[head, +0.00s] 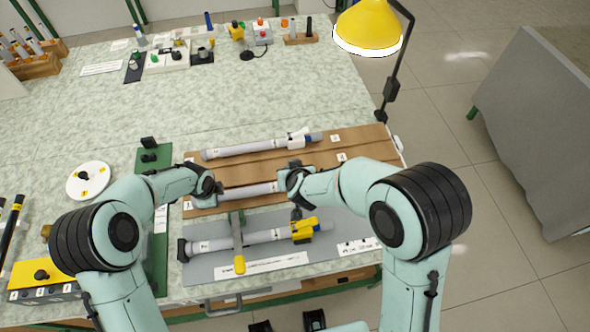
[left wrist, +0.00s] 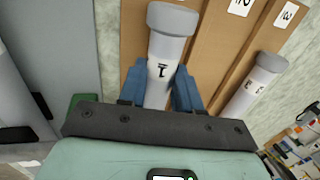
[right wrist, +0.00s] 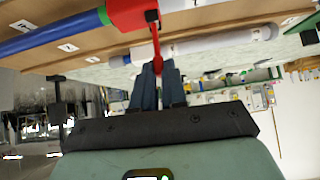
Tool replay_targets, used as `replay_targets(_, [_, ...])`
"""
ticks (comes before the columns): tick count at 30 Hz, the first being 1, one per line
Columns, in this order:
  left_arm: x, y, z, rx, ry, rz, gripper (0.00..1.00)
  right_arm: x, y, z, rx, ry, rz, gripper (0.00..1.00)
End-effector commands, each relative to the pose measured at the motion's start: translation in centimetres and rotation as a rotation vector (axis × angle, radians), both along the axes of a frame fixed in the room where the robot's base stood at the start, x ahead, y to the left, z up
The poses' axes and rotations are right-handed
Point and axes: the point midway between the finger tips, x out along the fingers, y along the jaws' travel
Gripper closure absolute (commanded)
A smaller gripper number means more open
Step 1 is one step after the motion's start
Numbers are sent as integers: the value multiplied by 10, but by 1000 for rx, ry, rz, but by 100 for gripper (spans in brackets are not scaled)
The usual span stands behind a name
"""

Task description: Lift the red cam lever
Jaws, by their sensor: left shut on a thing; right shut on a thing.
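A pale grey rod blank (head: 250,190) with a grey end cap and label 1 lies in the brown grooved rack (head: 355,178). In the left wrist view my left gripper (left wrist: 160,75) has its blue fingers on both sides of this rod (left wrist: 157,88), below the cap. In the right wrist view a red clamp block (right wrist: 130,14) sits beside a blue tube section (right wrist: 55,36). The red cam lever (right wrist: 158,57) extends from there, and my right gripper (right wrist: 158,72) is shut on it. In the head view my right arm hides the lever and block.
Another rod (head: 250,147) with a white clamp lies farther back in the rack. A yellow lamp (head: 368,25) overhangs the table's right side.

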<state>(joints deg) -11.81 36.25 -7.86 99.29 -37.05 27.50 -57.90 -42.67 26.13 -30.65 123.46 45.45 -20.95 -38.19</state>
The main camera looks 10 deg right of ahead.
Motion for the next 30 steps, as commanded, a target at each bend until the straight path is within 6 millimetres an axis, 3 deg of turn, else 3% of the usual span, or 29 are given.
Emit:
replay_targets(20, [1,-3,1,-6,-5,-3,100,-3,5,-2,-47,11,6,100])
replay_targets(21, [1,-3,1,-6,-5,-3,100,-3,5,-2,-47,11,6,85])
replay_targets(23, [1,-3,1,-6,-5,-3,100,-3,5,-2,-47,11,6,65])
replay_targets(30, [1,-2,1,-3,-3,-1,100,-2,4,-1,-47,5,2,62])
